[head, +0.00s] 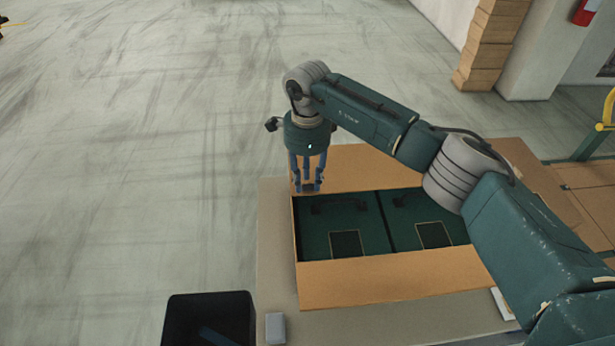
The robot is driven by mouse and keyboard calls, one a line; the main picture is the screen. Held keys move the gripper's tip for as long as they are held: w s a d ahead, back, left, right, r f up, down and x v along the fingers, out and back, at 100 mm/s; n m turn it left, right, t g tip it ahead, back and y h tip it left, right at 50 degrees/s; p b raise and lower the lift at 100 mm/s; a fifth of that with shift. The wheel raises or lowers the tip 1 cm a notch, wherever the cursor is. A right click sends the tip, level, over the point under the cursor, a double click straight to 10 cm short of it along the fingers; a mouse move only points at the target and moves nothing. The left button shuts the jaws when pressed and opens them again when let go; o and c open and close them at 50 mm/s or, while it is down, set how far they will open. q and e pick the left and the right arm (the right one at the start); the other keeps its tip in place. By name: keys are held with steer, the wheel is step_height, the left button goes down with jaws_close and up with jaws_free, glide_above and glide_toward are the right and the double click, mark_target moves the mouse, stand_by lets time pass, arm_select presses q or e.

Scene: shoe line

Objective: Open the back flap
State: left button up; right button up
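An open cardboard box (360,285) stands on a pale table. Its back flap (355,160) shows along the far side, turned away from the opening, partly hidden by my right arm. Its near flap is folded outward toward me. Inside lie two dark green panels (365,215) with square outlines. My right gripper (310,187) points down at the back left corner of the box, by the left end of the back flap. Its blue fingers look close together, with nothing visible held. I cannot tell whether they touch the cardboard. My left gripper is out of view.
A black bin (210,310) stands at the front left, with a small grey block (275,328) beside it. My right arm crosses over the right side of the box. More cardboard lies at the right. The floor on the left is clear.

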steer(key=shift+f, duration=0.65)
steer(key=c, duration=0.3)
jaws_close()
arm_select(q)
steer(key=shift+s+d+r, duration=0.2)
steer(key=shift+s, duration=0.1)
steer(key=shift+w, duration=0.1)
